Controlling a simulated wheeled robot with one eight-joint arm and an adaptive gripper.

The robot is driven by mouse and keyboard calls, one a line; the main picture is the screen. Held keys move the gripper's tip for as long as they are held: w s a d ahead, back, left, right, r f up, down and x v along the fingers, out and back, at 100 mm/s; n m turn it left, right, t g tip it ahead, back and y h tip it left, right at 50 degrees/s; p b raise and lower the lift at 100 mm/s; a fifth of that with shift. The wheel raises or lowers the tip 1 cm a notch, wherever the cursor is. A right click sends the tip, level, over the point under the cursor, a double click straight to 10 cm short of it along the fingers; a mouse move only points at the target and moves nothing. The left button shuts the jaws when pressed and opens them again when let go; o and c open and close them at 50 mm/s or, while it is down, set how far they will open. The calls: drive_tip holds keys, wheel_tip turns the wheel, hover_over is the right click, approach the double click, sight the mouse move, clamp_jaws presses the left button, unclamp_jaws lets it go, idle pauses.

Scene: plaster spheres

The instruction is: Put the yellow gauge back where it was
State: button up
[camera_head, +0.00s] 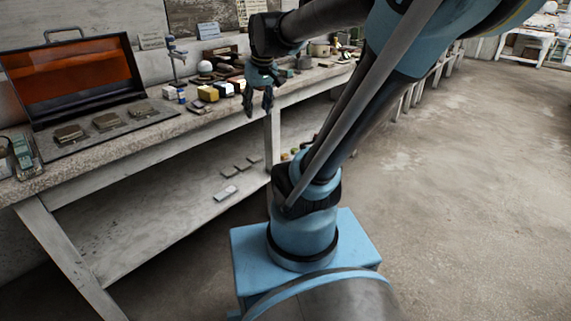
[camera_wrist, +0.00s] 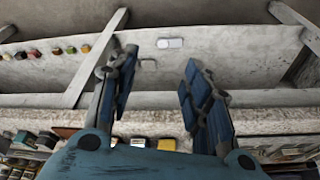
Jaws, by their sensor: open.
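A yellow block (camera_head: 208,93), likely the yellow gauge, sits near the front edge of the workbench in the head view. A yellow piece (camera_wrist: 167,144) also shows low in the wrist view, behind my gripper's base. My gripper (camera_head: 259,110) points down in front of the bench edge, to the right of the yellow block and apart from it. Its fingers (camera_wrist: 158,95) are spread, with nothing between them. I cannot tell which spot the gauge came from.
The workbench (camera_head: 120,150) holds an open case (camera_head: 75,75) with an orange lid lining at left, and several small blocks and tools behind my gripper. Several flat pieces lie on the lower shelf (camera_head: 150,215). The floor (camera_head: 450,180) at right is clear.

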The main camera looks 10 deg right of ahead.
drive_tip(key=s+d+f+m+h, duration=0.1)
drive_tip(key=s+d+f+m, duration=0.2)
drive_tip(key=s+f, duration=1)
drive_tip(key=s+d, duration=0.2)
drive_tip(key=shift+s+d+f+g, duration=0.2)
drive_tip(key=shift+s+d+g, duration=0.1)
drive_tip(key=shift+g, duration=0.1)
drive_tip(key=shift+w, duration=0.1)
drive_tip(key=shift+w+f, duration=0.2)
drive_tip(key=shift+w, duration=0.25)
